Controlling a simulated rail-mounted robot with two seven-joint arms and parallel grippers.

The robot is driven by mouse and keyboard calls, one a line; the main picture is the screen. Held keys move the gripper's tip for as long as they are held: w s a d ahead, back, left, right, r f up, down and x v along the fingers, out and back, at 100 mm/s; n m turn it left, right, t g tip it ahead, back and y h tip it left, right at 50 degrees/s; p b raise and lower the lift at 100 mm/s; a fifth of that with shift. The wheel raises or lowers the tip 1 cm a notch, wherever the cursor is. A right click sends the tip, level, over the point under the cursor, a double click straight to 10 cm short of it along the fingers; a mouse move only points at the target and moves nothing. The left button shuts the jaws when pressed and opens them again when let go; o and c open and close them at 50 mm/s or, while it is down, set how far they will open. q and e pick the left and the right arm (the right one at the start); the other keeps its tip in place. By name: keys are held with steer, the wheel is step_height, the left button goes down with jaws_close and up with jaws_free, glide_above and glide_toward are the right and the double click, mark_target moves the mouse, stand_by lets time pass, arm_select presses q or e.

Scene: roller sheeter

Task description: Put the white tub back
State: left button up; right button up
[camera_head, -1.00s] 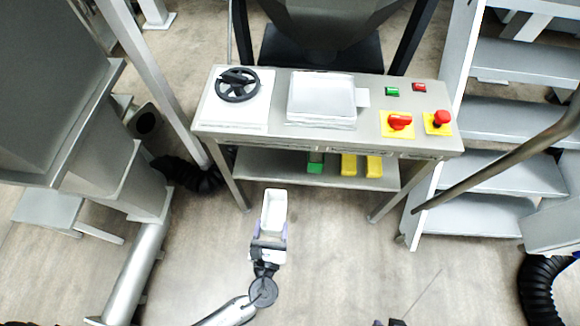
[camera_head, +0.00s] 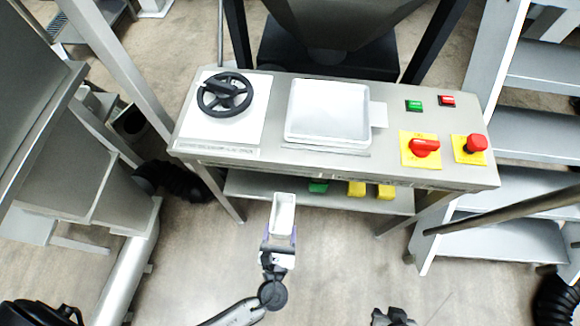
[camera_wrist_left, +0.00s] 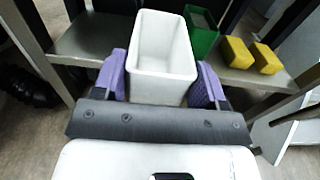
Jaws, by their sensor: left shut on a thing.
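The white tub (camera_head: 284,212) is an open, empty rectangular container. My left gripper (camera_head: 279,240) is shut on it, with purple fingers on both sides of its near end. The tub is held in front of the table's lower shelf (camera_head: 245,188), and its far end overlaps the shelf's front edge in the head view. In the left wrist view the tub (camera_wrist_left: 163,45) appears upright, just left of a green container (camera_wrist_left: 201,32) on the shelf. My right gripper (camera_head: 392,317) shows only partly at the bottom edge; its fingers cannot be made out.
Two yellow blocks (camera_wrist_left: 236,52) sit right of the green container on the shelf. The tabletop above carries a black handwheel (camera_head: 224,93), a white tray (camera_head: 328,110) and red and green buttons. The shelf's left part looks bare. Table legs and steps (camera_head: 500,240) flank the space.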

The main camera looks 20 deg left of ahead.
mark_target(285, 199)
arm_select(q)
steer(key=f+b+x, duration=0.1)
steer(key=b+x, duration=0.1)
steer(key=x, duration=0.3)
steer(key=f+b+x, duration=0.1)
steer(key=b+x, duration=0.2)
steer(key=x, duration=0.3)
steer(key=f+b+x, duration=0.1)
steer(key=b+x, duration=0.1)
steer(key=x, duration=0.4)
steer(key=shift+w+a+f, duration=0.15)
steer(key=shift+w+f, duration=0.1)
steer(key=shift+f, duration=0.05)
steer(key=shift+r, duration=0.1)
steer(key=o, duration=1.2)
steer(key=shift+s, duration=0.1)
steer(key=p+v, duration=0.3)
steer(key=v, duration=0.9)
